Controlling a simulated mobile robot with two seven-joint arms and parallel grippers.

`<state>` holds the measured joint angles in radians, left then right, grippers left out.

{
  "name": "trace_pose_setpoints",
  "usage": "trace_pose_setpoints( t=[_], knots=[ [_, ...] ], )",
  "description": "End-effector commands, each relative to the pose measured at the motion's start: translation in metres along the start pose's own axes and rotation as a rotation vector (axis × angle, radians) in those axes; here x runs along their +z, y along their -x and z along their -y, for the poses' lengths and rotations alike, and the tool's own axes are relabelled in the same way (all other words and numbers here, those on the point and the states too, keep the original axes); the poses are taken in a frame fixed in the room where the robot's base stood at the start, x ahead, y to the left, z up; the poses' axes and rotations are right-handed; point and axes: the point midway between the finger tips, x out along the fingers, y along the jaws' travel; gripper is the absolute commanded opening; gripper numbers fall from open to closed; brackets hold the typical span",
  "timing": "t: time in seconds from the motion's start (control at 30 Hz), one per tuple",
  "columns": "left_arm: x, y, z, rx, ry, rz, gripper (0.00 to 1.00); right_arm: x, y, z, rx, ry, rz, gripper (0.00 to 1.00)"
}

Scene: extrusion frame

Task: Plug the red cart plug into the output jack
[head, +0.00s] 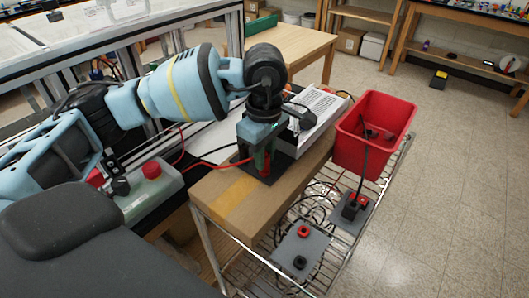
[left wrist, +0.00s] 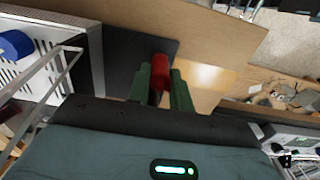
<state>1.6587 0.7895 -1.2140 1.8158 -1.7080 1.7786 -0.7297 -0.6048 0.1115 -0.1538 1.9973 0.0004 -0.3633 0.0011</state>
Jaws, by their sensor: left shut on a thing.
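My left gripper (head: 262,168) points down over the cart's wooden top, with its green fingers shut on the red plug. In the left wrist view the red plug (left wrist: 160,72) sits between the green fingers (left wrist: 161,95). A red lead (head: 225,164) runs left from the gripper. A dark plate (head: 284,172) lies below the fingertips; whether the plug touches it I cannot tell. A vented white box (head: 322,108) stands behind the gripper. The output jack cannot be made out; the arm may hide it. My right gripper is out of view.
The wooden top (head: 228,198) has a yellow strip. A red bin (head: 375,135) hangs at the cart's right end. On the wire shelf below are a grey plate (head: 318,244) with red and black rings and a dark plate with plugs (head: 352,206). A green-grey box (head: 150,190) stands left.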

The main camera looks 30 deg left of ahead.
Motion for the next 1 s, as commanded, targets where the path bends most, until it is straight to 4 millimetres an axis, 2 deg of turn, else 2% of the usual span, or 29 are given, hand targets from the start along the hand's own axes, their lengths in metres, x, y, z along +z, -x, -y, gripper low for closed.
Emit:
trace_pose_setpoints(
  t=[0.4,0.43,0.6,0.87,1.0],
  knots=[
    [0.0,-0.0041,-0.0001,0.0,0.0,0.0,0.0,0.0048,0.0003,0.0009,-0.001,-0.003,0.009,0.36],
    [0.0,-0.0038,-0.0001,0.0,0.0,0.0,0.24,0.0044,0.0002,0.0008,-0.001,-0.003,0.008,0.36],
    [-0.0001,-0.0032,-0.0002,0.001,0.0,0.0,0.46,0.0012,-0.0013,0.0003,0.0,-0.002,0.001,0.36],
    [-0.0001,-0.003,-0.0002,0.001,0.0,0.0,0.47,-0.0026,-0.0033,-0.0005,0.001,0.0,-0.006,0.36],
    [0.0001,0.0057,-0.0009,0.004,0.001,0.001,0.47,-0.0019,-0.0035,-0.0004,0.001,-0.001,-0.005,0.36]
  ],
)
